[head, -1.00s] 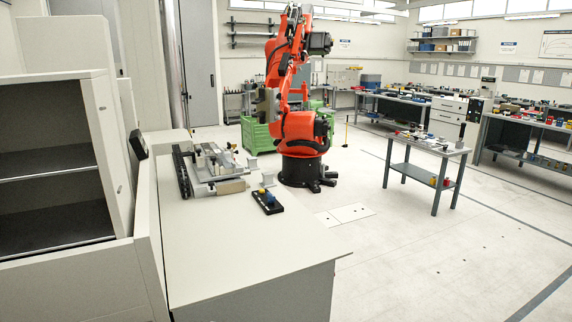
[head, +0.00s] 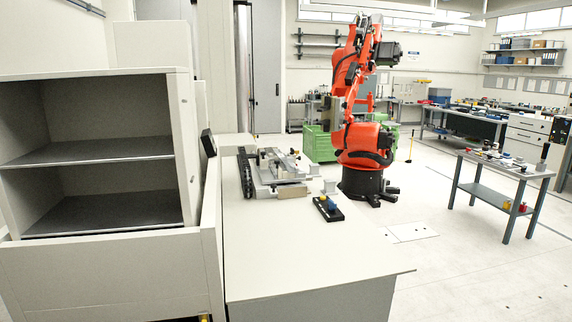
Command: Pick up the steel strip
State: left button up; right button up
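I cannot make out the steel strip for certain in the head view. A metal fixture (head: 277,170) with clamps and flat bars stands on the far part of the light worktop (head: 300,245). Any strip on it is too small to tell apart. A small black holder (head: 328,208) with blue and yellow parts lies on the worktop at the right of the fixture. Neither of my grippers shows in the view.
An open two-shelf cabinet (head: 95,150) stands at the left. An orange robot arm (head: 362,135) stands behind the worktop, with a green crate (head: 320,143) near it. A small table (head: 500,168) with parts stands at the right. The worktop's near part is clear.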

aim_at(291, 169)
jog(key=i+l+z, duration=0.25)
jog(key=l+z, duration=0.15)
jog(key=i+l+z, duration=0.65)
jog(key=l+z, duration=0.15)
jog(key=i+l+z, duration=0.2)
jog(key=i+z, duration=0.2)
jog(key=i+l+z, duration=0.1)
jog(key=i+z, duration=0.3)
jog(key=i+l+u, duration=0.25)
jog(key=i, duration=0.6)
jog(key=i+j+u, duration=0.2)
jog(key=i+u, duration=0.2)
jog(key=i+j+u, duration=0.1)
jog(key=i+u, duration=0.65)
jog(key=i+l+u, duration=0.2)
jog(key=i+u, duration=0.2)
jog(key=i+j+u, duration=0.4)
jog(key=i, duration=0.15)
jog(key=i+u, duration=0.35)
jog(key=i, duration=0.25)
